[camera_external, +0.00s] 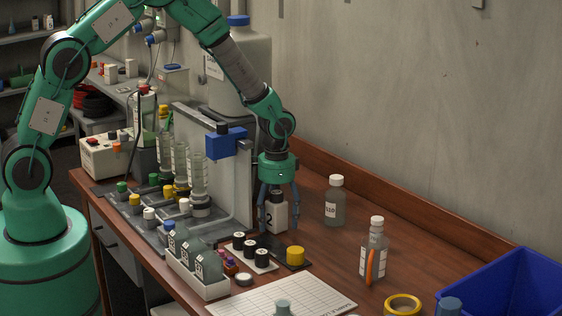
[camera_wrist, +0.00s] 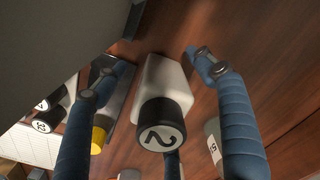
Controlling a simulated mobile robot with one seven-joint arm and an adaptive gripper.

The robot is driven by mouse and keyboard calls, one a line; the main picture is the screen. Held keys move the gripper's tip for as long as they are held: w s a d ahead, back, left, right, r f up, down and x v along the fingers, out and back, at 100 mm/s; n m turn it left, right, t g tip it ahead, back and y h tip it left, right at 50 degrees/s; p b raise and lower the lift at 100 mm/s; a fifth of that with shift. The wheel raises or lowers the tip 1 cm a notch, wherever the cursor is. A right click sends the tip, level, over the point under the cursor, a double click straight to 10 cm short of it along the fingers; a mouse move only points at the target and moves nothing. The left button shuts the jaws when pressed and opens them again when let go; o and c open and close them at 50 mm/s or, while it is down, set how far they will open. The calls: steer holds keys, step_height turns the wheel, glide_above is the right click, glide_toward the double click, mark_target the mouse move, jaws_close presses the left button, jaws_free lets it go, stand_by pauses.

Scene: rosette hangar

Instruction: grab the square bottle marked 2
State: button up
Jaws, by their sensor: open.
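The square bottle marked 2 (camera_external: 279,213) is white with a black cap and stands upright on the wooden bench. My gripper (camera_external: 281,228) points down over it, with its blue fingers spread around the bottle. In the wrist view the white body (camera_wrist: 166,82) and the black cap marked 2 (camera_wrist: 162,125) lie between the left and right fingers of my gripper (camera_wrist: 152,65). Gaps show on both sides there, so the fingers are open and apart from the bottle. Part of the bottle is hidden by the fingers in the external view.
A grey metal rack (camera_external: 238,185) stands close to the left. A grey bottle with a white cap (camera_external: 335,205) stands to the right. Several black-capped vials (camera_external: 250,248) and a yellow cap (camera_external: 295,255) are in front. A blue bin (camera_external: 510,285) sits at the right.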

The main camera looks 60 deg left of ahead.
steer(key=c, duration=1.4)
steer(key=shift+c, duration=0.2)
steer(key=shift+r, duration=0.2)
steer(key=shift+r, duration=0.55)
steer(key=shift+w+d, duration=0.3)
steer(key=shift+w+d+r+p, duration=0.15)
steer(key=shift+w+d+p, duration=0.1)
steer(key=shift+w+d, duration=0.35)
steer(key=shift+w+d+r+p, duration=0.15)
steer(key=shift+w+d+p, duration=0.1)
steer(key=shift+w+d, duration=0.35)
step_height(320, 180, up, 13)
steer(key=p, duration=0.1)
